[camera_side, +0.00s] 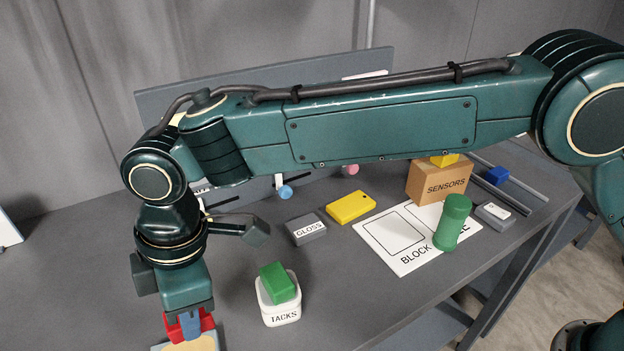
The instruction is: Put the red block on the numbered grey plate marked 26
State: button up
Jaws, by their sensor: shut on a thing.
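My gripper (189,322) points down at the lower left, near the picture's bottom edge. It is shut on the red block (206,321), which shows on both sides of the front finger. Just below the block is a tan-topped thing with a grey rim (161,348), cut off by the bottom edge. I cannot tell whether the block touches it. No plate with a readable 26 shows.
Right of my gripper, a white TACKS tub (281,315) holds a green block (278,283). Behind are a grey GLOSS block (306,230) and a yellow block (350,207). A green cylinder (452,222) stands on a white sheet (400,262) before the SENSORS box (436,187).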

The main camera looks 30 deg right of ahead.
jog(key=shift+f, duration=3.55)
jog(key=shift+f, duration=0.1)
jog(key=o, duration=1)
jog(key=r, duration=0.4)
jog(key=d+r, duration=0.1)
jog(key=r, duration=0.3)
jog(key=d+r, duration=0.1)
jog(key=r, duration=0.3)
jog(key=shift+r, duration=0.1)
